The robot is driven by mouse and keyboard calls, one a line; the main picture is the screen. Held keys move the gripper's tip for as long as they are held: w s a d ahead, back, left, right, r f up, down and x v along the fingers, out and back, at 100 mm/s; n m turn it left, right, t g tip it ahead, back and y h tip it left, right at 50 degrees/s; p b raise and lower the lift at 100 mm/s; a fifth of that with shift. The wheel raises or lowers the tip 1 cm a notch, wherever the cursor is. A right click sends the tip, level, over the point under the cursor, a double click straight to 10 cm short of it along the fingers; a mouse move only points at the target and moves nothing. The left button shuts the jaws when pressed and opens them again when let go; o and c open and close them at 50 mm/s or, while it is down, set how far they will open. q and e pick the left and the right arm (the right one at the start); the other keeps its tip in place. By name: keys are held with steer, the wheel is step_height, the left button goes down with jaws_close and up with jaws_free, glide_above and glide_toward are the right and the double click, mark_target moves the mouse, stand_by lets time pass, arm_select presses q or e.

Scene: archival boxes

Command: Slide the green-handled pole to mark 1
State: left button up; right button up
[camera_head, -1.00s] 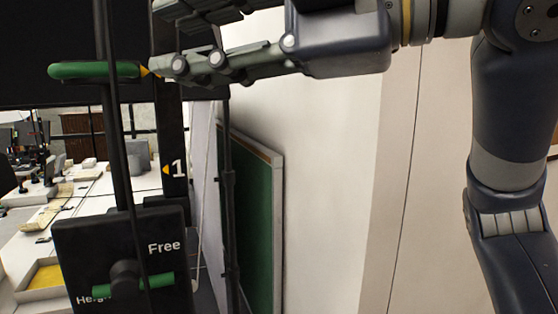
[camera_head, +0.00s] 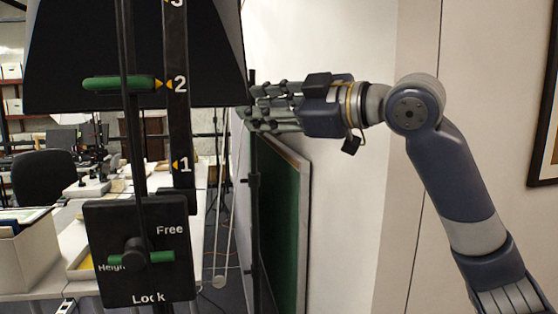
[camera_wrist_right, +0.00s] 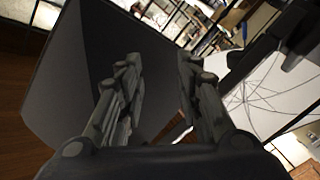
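The green handle (camera_head: 118,83) is a horizontal green bar on a dark upright pole (camera_head: 130,150). Its yellow pointer is level with mark 2 (camera_head: 180,84) on the black scale. Mark 1 (camera_head: 184,164) is lower on the same scale, and mark 3 is at the top edge. My right gripper (camera_head: 248,105) is to the right of the scale, apart from the handle, with its fingers pointing left. In the right wrist view my gripper (camera_wrist_right: 159,65) has its fingers apart with nothing between them. My left gripper is not in view.
A black plate (camera_head: 120,285) marked Free, Height and Lock carries a horizontal green lever (camera_head: 155,257) below the scale. A large dark panel (camera_head: 215,50) stands behind the pole. A green board (camera_head: 280,220) leans along the wall at right. Desks with boxes are at left.

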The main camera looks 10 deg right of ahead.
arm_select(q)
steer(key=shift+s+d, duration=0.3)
arm_select(e)
steer(key=w+d+f+m+h, duration=0.2)
steer(key=w+d+f+m, duration=0.2)
steer(key=w+f, duration=0.6)
steer(key=shift+w+f+m+t, duration=0.15)
steer(key=shift+f+m+t, duration=0.2)
steer(key=shift+f, duration=0.25)
